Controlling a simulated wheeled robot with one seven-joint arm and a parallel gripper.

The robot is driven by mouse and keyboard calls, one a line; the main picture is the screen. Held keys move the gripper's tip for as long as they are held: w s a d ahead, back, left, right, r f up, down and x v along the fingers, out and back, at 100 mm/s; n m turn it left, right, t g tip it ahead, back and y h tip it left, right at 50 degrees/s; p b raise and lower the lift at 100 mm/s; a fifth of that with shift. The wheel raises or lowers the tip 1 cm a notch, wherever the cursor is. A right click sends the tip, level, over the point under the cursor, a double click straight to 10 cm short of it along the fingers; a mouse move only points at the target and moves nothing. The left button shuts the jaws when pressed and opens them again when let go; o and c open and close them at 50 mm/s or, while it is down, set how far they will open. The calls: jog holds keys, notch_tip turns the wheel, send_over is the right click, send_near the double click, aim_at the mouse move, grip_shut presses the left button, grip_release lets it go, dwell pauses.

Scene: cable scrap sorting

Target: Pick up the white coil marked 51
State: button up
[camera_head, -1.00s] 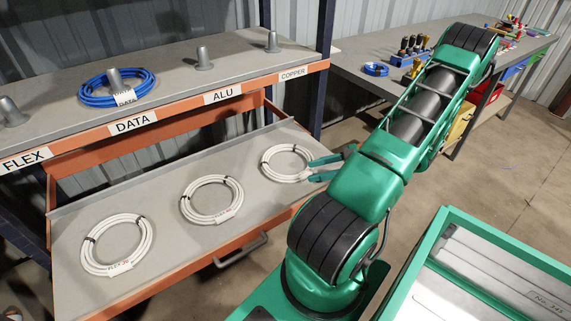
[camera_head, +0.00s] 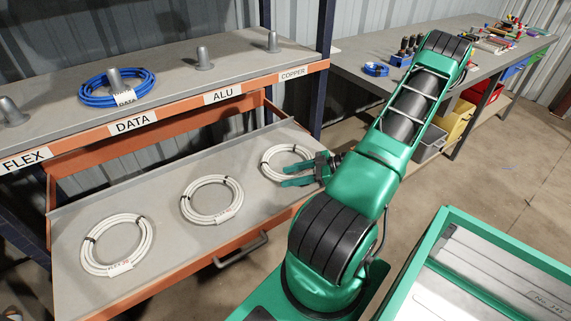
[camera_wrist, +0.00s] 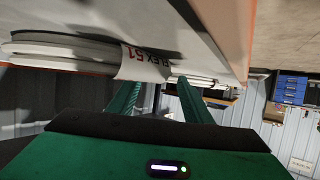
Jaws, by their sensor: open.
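A white coil (camera_head: 275,152) lies flat at the right end of the pulled-out drawer tray. In the wrist view its tag (camera_wrist: 146,63) shows a red 51, and the coil (camera_wrist: 60,50) is seen edge-on. My open gripper (camera_head: 288,176) is at the near right part of this coil, its green fingers covering some of the ring. In the wrist view my gripper (camera_wrist: 158,90) has one finger on each side of the tag. I cannot tell whether the fingers touch the coil. Nothing is held.
Two more white coils lie on the tray (camera_head: 160,190): a middle one (camera_head: 212,181) and a left one (camera_head: 118,222) with a red-printed tag. A shelf (camera_head: 180,82) above holds grey pegs and a blue coil (camera_head: 92,89). A workbench (camera_head: 345,62) stands behind.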

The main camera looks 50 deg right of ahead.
grip_shut()
